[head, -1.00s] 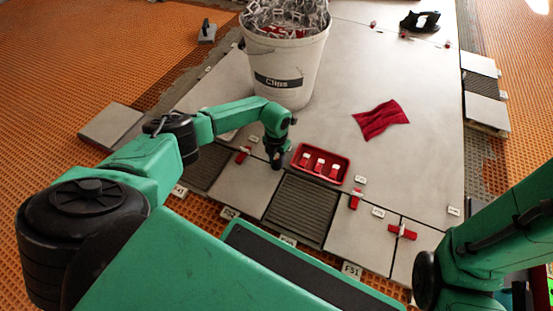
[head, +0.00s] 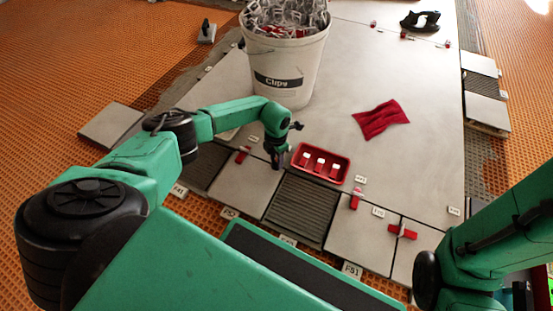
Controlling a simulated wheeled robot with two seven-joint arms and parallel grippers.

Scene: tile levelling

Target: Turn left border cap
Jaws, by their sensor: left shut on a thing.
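My left gripper (head: 277,160) points down at the seam by the left edge of the ribbed grey bed (head: 303,211), just left of the red tray. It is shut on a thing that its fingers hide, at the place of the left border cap. I cannot see the cap itself. Other red caps stand on seams: one left of the gripper (head: 243,154), one right of the ribbed bed (head: 355,198) and one farther right (head: 403,231). My right arm shows at the lower right, but its gripper is out of view.
The red tray (head: 345,172) with several red and white pieces lies close to the left gripper. A white bucket (head: 290,83) full of clips stands behind it. A red cloth (head: 380,119) lies on the big tile. The tile's middle right is clear.

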